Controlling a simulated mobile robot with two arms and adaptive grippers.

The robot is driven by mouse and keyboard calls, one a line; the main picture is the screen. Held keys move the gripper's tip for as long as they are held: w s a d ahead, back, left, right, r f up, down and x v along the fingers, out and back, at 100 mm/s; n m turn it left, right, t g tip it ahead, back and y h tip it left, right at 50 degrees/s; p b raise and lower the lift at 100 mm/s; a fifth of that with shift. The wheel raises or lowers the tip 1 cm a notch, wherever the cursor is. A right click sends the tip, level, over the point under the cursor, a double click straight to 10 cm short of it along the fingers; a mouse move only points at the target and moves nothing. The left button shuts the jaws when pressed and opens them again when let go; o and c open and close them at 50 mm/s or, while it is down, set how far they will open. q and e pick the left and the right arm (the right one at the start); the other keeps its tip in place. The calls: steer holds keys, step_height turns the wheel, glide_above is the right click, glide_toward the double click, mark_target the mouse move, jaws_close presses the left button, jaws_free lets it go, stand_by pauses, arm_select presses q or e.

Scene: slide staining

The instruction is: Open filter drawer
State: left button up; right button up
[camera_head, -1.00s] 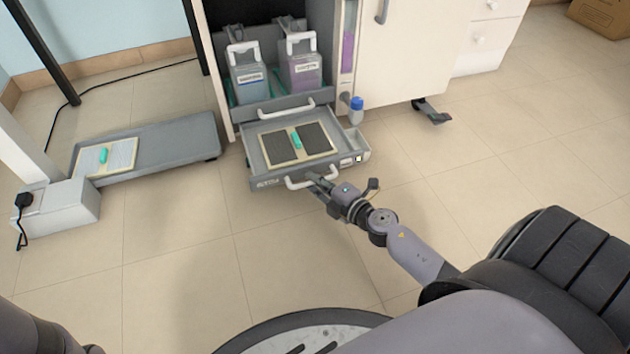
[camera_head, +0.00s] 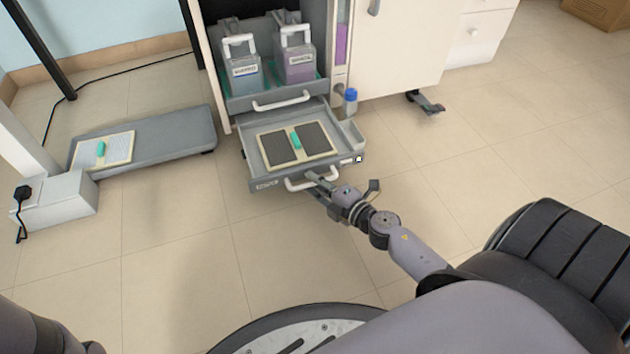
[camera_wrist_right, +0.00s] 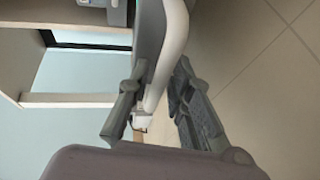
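The filter drawer (camera_head: 262,183) is a grey tray at the bottom of the cabinet, pulled out toward me. In it lies a framed filter (camera_head: 317,138) with dark panels and a green grip. Its white handle (camera_head: 296,186) is on the front. My left gripper is not in view; only part of my left arm shows at the lower left.
Above the drawer is a shelf with another white handle (camera_head: 282,102) and two labelled bottles (camera_head: 241,72). A low grey platform (camera_head: 180,135) holds a pale filter (camera_head: 116,149). The floor in front is clear.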

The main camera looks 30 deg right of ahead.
steer(key=v, duration=1.2)
stand_by(0.3)
